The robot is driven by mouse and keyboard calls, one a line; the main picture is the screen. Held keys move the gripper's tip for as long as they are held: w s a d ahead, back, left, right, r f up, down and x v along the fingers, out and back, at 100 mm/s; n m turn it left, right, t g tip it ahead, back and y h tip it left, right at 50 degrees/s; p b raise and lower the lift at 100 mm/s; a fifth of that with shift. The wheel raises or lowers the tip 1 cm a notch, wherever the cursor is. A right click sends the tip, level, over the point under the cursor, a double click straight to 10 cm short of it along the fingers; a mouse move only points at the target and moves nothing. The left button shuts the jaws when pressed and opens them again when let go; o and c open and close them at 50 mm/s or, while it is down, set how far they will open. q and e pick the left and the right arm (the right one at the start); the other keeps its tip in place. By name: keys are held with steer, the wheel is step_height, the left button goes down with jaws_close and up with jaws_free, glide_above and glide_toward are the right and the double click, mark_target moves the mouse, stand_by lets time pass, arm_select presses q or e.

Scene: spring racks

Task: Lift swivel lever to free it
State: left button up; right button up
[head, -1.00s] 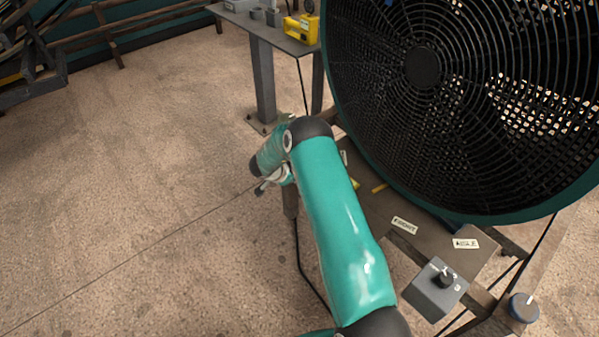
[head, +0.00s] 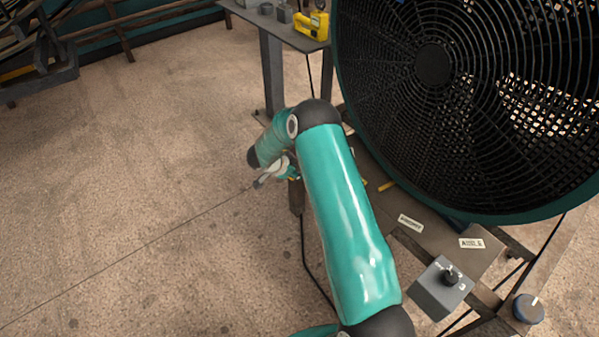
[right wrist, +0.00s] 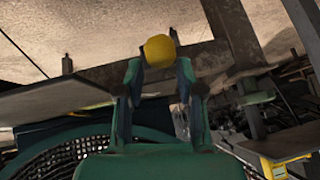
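In the right wrist view a yellow rounded knob (right wrist: 160,50), which looks like the end of the swivel lever, sits between the tips of my right gripper (right wrist: 160,70). A fingertip lies against each side of it, with no clear gap. The lever's shaft and pivot are hidden. In the head view my right gripper (head: 280,172) is small, beyond the bend of my teal arm and left of the fan's stand, with a yellow bit beside it. My left gripper is out of view.
A large round caged fan (head: 435,65) fills the upper right, over a dark labelled platform (head: 440,235). A grey switch box (head: 440,290) and a round dial (head: 528,308) stand at the front. A table (head: 290,38) holds a yellow device (head: 312,25). The floor at left is clear.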

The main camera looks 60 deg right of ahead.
steer(key=v, duration=0.7)
steer(key=shift+a, duration=0.25)
steer(key=shift+r, duration=0.1)
